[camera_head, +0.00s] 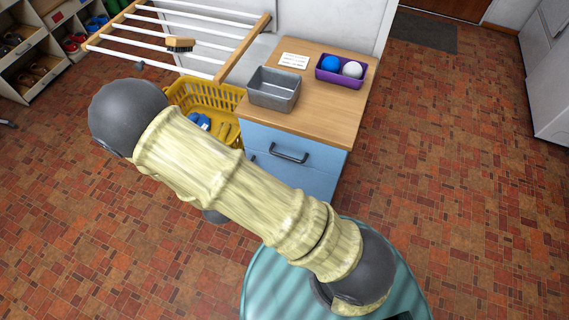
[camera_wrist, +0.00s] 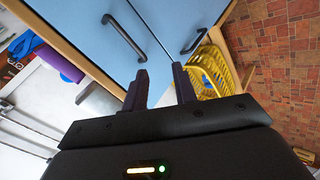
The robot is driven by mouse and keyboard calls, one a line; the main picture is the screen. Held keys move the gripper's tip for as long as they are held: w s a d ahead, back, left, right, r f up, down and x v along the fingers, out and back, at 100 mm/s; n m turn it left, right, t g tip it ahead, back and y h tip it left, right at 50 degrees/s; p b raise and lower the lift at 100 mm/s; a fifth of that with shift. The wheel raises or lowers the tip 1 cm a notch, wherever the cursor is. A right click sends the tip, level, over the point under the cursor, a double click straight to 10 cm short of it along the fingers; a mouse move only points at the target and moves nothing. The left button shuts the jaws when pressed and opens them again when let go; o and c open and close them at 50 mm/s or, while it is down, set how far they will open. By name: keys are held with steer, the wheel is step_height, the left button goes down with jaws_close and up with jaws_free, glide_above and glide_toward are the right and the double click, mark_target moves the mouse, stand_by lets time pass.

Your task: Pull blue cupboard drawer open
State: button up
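The blue cupboard (camera_head: 262,140) has a wooden top, and its upper drawer front (camera_wrist: 85,30) appears flush with the cupboard. The drawer has a dark bar handle (camera_head: 289,153), which also shows in the wrist view (camera_wrist: 124,38). A second dark handle (camera_wrist: 194,40) sits on the blue panel below the drawer. My gripper (camera_wrist: 161,78) is open, with nothing seen between its fingers. Its fingertips point toward the cupboard front near the seam between the two panels, apart from both handles in the picture. In the head view my arm hides the gripper and the lower cupboard front.
A grey tub (camera_head: 273,88), a white card (camera_head: 294,60) and a purple box (camera_head: 335,80) with blue and white balls stand on the top. A yellow basket (camera_head: 205,93) stands left of the cupboard, under a drying rack (camera_head: 258,40). Tiled floor is clear at right.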

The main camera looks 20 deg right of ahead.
mark_target(285, 156)
steer(key=s+f+n+t+h+b, duration=0.1)
steer(key=s+d+f+n+t+h+b, duration=0.1)
steer(key=n+t, duration=0.1)
steer(key=s+d+f+n+t+h+b, duration=0.1)
steer(key=f+t, duration=0.1)
steer(key=shift+s+n+h+b, duration=0.15)
steer(key=shift+n+h+b, duration=0.2)
steer(key=shift+n+h, duration=0.05)
steer(key=p+x, duration=0.1)
steer(key=x, duration=1.6)
steer(key=shift+w+d+r+p, duration=0.1)
steer(key=shift+w+p, duration=0.15)
steer(key=shift+p, duration=0.15)
jaws_close()
